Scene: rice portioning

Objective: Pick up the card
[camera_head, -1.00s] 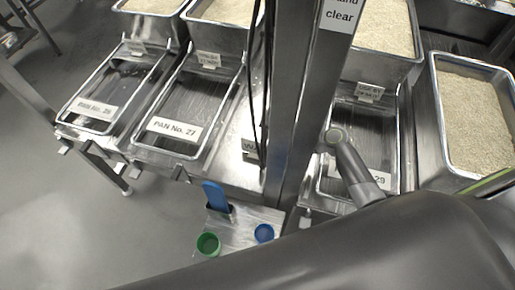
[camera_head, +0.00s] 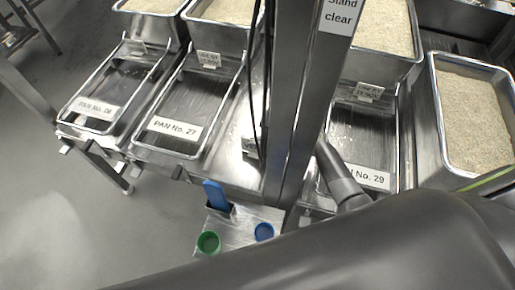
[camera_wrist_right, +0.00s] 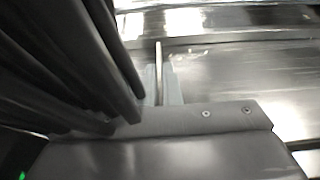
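Several white cards show in the head view. Large ones lie at the front of the trays: PAN No. 28 (camera_head: 95,108), PAN No. 27 (camera_head: 174,129) and No. 29 (camera_head: 366,177). Small cards stand behind them, one behind tray 27 (camera_head: 209,60) and one behind tray 29 (camera_head: 369,92). A part-hidden card (camera_head: 249,147) is beside the column. Which card the task means, I cannot tell. My right arm reaches in from the lower right, its far end behind the column. My left gripper is not in view.
A metal column (camera_head: 297,110) with hanging black cables blocks the middle. Deep rice-filled pans stand behind the trays and at the right (camera_head: 476,110). A front shelf (camera_head: 236,236) holds a blue scoop (camera_head: 215,194), a green cup (camera_head: 208,242) and a blue cup (camera_head: 264,231).

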